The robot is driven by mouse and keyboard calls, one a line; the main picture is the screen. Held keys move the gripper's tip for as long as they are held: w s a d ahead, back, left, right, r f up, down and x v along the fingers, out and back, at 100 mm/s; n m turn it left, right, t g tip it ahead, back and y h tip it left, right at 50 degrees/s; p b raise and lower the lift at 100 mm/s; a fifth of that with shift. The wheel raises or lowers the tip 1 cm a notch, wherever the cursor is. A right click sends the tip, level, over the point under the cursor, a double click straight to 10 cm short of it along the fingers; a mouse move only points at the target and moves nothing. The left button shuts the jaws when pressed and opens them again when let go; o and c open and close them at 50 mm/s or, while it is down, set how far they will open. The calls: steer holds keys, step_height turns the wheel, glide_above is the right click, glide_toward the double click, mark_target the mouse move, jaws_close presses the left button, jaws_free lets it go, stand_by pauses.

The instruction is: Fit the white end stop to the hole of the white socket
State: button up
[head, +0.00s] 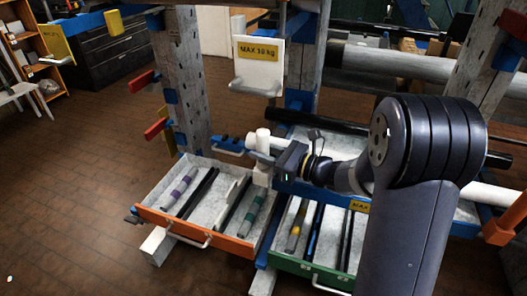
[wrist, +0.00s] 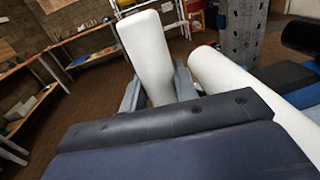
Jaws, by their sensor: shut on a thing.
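My gripper (head: 273,160) is shut on the white end stop (wrist: 148,55), a pale, slightly tapered block that stands up between the two grey fingers in the wrist view. I cannot tell whether this tube is the white socket, and no hole is visible. The end stop appears apart from the tube in the wrist view.
An orange-fronted drawer (head: 172,224) with several striped rods stands open below my gripper. A green-fronted drawer (head: 310,273) is right of it. A white plate marked MAX 10 kg (head: 260,72) hangs above and behind. A grey post (head: 183,85) stands left. Floor at left is clear.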

steer(key=shift+f, duration=0.25)
steer(key=o, duration=1.1)
steer(key=shift+d, duration=0.1)
steer(key=v, duration=1)
steer(key=shift+s+d, duration=0.2)
steer(key=shift+d, duration=0.05)
steer(key=shift+a, duration=0.1)
steer(key=x, duration=1)
steer(key=shift+w+a, duration=0.2)
steer(key=shift+a, duration=0.1)
steer(key=shift+r+p, duration=0.3)
steer(key=shift+r, duration=0.25)
steer(key=shift+f, duration=0.15)
